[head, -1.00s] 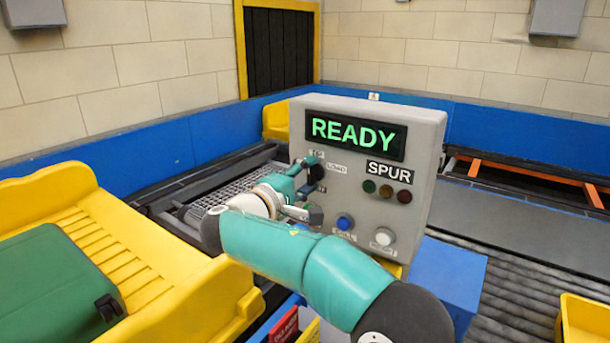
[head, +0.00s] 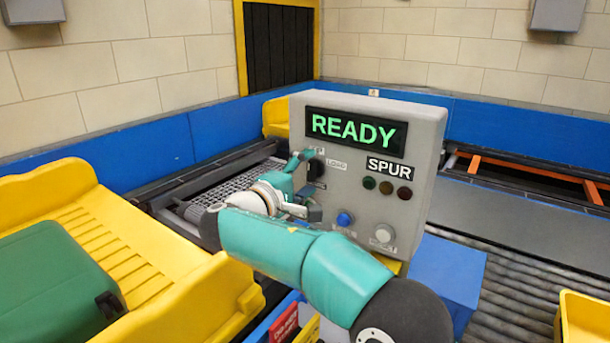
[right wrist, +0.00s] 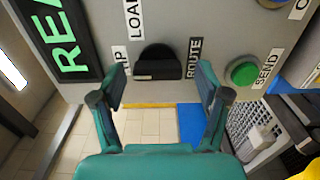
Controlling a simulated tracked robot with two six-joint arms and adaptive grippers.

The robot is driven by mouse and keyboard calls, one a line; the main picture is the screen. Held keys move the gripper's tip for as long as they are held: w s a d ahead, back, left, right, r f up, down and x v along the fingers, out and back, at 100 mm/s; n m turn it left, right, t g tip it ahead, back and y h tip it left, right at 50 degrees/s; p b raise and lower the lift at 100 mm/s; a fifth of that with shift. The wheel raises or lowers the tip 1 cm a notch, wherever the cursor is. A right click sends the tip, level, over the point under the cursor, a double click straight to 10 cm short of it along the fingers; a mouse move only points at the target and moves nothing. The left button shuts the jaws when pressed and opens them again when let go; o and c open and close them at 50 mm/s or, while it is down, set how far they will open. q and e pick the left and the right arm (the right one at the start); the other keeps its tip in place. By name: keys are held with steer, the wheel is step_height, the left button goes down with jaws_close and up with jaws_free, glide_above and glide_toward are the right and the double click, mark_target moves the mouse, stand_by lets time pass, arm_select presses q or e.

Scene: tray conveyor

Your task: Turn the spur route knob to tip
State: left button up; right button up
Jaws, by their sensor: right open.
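The black route knob (right wrist: 158,62) is on the grey spur panel (head: 425,190), between the LOAD, TIP and ROUTE labels in the right wrist view. In the head view the knob (head: 316,168) is partly hidden by my right gripper (head: 309,184). My right gripper (right wrist: 161,78) is open, with one finger on each side of the knob. I see no clear contact with it. Which label the knob points to, I cannot tell. The panel's display (head: 356,131) reads READY. My left gripper is not in view.
A green button (right wrist: 242,72) sits by the SEND label. Blue (head: 345,218) and white (head: 385,233) buttons and several lamps are on the panel face. A yellow tray (head: 150,260) with a green case (head: 50,275) stands at left. A roller conveyor (head: 520,290) runs at right.

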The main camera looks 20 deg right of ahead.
steer(key=v, duration=1.1)
steer(key=shift+s+a, duration=0.25)
steer(key=shift+a, duration=0.05)
steer(key=shift+f, duration=0.1)
